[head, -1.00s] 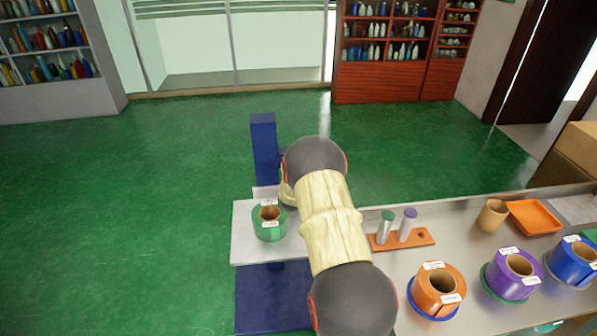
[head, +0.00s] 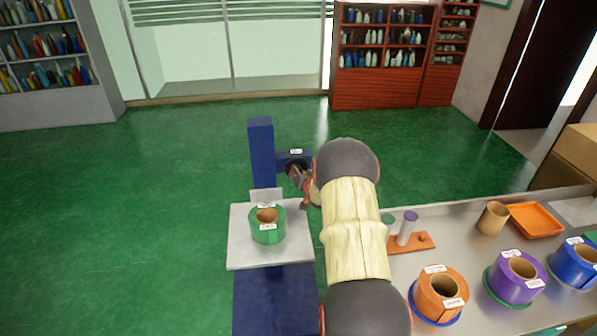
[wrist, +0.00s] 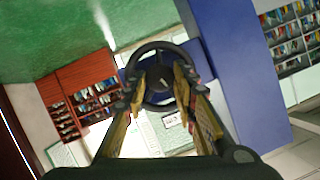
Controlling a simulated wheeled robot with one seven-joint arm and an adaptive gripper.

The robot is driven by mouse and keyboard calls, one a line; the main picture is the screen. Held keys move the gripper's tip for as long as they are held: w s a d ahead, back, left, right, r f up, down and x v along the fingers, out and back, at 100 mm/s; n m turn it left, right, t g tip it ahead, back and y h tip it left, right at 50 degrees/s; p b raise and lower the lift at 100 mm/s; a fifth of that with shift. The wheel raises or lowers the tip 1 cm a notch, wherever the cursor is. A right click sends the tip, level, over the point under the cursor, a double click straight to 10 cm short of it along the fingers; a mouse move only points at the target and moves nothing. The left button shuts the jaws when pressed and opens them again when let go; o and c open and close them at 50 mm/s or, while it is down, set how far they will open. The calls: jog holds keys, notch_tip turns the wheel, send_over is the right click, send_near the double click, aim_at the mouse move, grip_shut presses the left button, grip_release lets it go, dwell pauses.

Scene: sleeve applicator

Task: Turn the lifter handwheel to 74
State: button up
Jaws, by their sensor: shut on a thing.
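The lifter is a blue post (head: 261,150) with a grey plate (head: 240,252) that bears a green roll (head: 268,228). A short blue arm with a white label (head: 296,151) juts right from the post. The dark round handwheel (wrist: 156,46) faces me in the wrist view. My gripper (wrist: 166,76) is shut on the handwheel, its two fingers reaching inside the rim on either side of the middle. In the head view my gripper (head: 303,184) is beside the post and largely covers the wheel. No scale reading is legible.
On the steel bench to the right stand an orange roll (head: 438,292), a purple roll (head: 515,276) and a blue roll (head: 574,262). An orange rack (head: 424,240), a tan cup (head: 492,217) and an orange tray (head: 537,219) are there too. Green floor left of the lifter is clear.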

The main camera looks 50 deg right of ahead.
jog(key=shift+s+d+f+m+t+y+p, duration=0.15)
jog(key=shift+m+t+y+p, duration=0.4)
jog(key=shift+m+p, duration=0.65)
jog(key=o, duration=1.1)
jog(key=shift+o, duration=0.3)
jog(key=v, duration=1.2)
jog(key=shift+f, duration=0.1)
